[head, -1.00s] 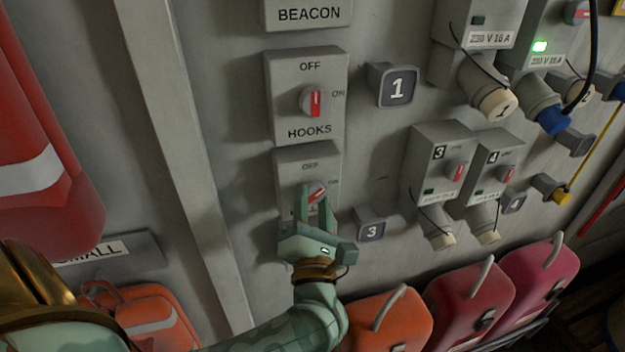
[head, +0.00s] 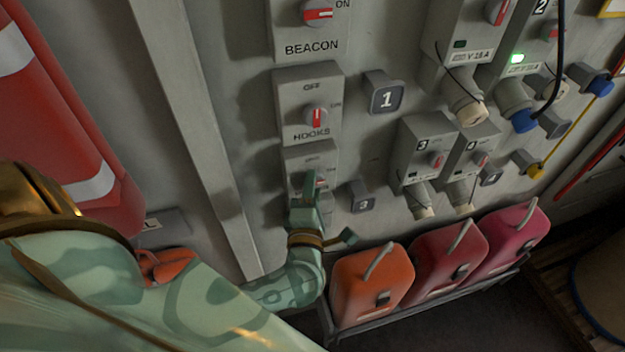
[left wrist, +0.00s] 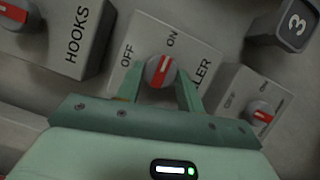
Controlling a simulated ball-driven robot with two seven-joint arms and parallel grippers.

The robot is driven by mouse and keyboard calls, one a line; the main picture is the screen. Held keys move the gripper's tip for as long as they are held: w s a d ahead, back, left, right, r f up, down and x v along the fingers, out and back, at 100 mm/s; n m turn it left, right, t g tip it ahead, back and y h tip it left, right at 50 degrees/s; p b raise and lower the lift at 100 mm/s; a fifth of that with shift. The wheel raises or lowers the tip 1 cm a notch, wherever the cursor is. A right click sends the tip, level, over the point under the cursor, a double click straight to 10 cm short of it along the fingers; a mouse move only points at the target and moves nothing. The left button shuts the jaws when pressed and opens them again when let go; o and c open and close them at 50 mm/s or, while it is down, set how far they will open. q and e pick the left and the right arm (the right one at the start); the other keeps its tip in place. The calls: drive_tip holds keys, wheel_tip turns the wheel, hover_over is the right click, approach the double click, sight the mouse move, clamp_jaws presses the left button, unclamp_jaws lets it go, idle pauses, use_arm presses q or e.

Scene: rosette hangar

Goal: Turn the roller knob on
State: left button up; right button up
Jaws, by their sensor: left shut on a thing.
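The roller knob (left wrist: 160,70) is a round grey knob with a red stripe. It sits on a grey box (left wrist: 200,52) marked OFF and ON, with part of its name hidden by a finger. My left gripper (left wrist: 160,84) has one finger on each side of the knob and is shut on it. The stripe points up towards the ON label in the left wrist view. In the head view my left gripper (head: 309,190) covers much of the box, and only a bit of the knob shows. My right gripper is not in view.
The HOOKS box (head: 307,100) is just above, its knob pointing to OFF, with the BEACON box (head: 310,46) higher. Below the roller box is another knob (left wrist: 262,113). Canisters (head: 372,285) stand below.

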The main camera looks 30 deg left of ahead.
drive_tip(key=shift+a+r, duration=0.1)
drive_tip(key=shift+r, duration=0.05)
use_arm(q)
drive_tip(key=o, duration=1)
drive_tip(key=shift+d, duration=0.1)
